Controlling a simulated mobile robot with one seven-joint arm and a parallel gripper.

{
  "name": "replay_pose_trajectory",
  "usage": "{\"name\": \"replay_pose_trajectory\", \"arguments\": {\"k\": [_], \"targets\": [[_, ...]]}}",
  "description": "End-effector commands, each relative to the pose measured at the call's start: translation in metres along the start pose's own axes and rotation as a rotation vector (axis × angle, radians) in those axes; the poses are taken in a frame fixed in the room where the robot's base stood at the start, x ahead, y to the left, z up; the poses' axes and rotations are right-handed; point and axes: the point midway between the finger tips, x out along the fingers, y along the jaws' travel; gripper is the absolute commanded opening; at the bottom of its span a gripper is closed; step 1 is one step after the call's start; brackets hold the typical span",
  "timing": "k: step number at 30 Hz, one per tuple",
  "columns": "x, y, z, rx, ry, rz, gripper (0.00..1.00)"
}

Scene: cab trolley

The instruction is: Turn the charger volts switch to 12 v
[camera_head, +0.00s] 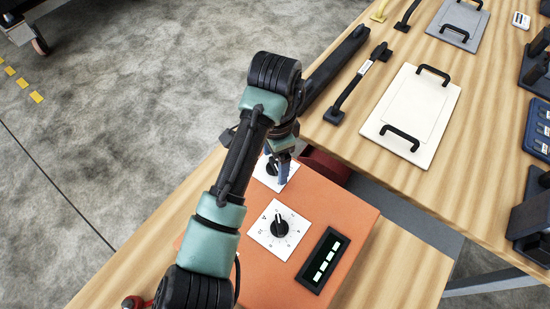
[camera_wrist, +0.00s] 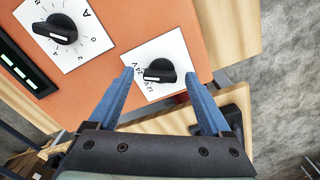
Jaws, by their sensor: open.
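The charger is an orange box (camera_head: 325,215) on the wooden bench. The volts switch is a black knob (camera_wrist: 160,71) on a white plate (camera_wrist: 178,50) marked 12V and 24V. Its white pointer line faces the side with both labels; I cannot tell which one it sits on. My gripper (camera_wrist: 158,76) is open, its blue fingertips on either side of the knob, with no clear contact. In the head view the volts knob (camera_head: 272,169) is partly hidden by my gripper (camera_head: 276,174).
A second black knob (camera_head: 280,228) on a numbered white dial and a dark display with pale bars (camera_head: 324,259) are on the same face. A cream board with black handles (camera_head: 411,112) lies on the bench behind.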

Motion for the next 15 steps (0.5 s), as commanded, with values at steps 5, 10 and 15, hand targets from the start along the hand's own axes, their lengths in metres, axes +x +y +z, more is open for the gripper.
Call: {"name": "replay_pose_trajectory", "arguments": {"k": [5,10,15], "targets": [[-0.0001,0.0001,0.0001,0.000,0.000,0.000,0.81],[-0.0002,0.0001,0.0000,0.000,0.000,0.000,0.50],[-0.0003,0.0001,-0.0001,0.000,0.000,0.000,0.20]]}}
